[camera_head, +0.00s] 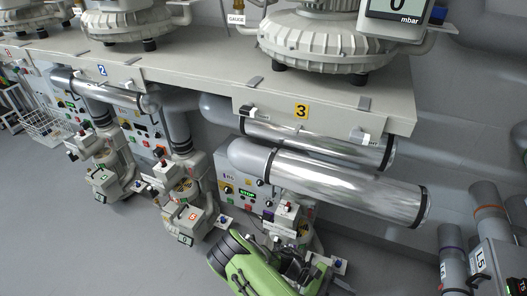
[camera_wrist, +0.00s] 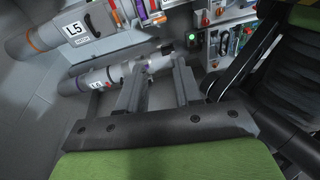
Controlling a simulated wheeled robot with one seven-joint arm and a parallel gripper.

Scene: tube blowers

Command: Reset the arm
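My arm (camera_head: 245,265), green with dark joints, is at the bottom centre of the head view, in front of the blower unit marked 3. My gripper (camera_wrist: 159,72) shows in the wrist view with its two grey fingers apart. I see nothing held between them. The fingers point toward a grey tube marked L6 (camera_wrist: 95,82) with a purple band, which lies beyond them. Whether they touch it I cannot tell. In the head view I cannot make out the gripper's fingers clearly.
A pale shelf (camera_head: 210,88) carries several blowers. Below it are silver pipes (camera_head: 335,180) and control boxes with valves (camera_head: 185,210). Another tube, marked L5 (camera_wrist: 75,28), is near my gripper. Grey tubes (camera_head: 490,210) stand at the right. The floor (camera_head: 70,240) at lower left is clear.

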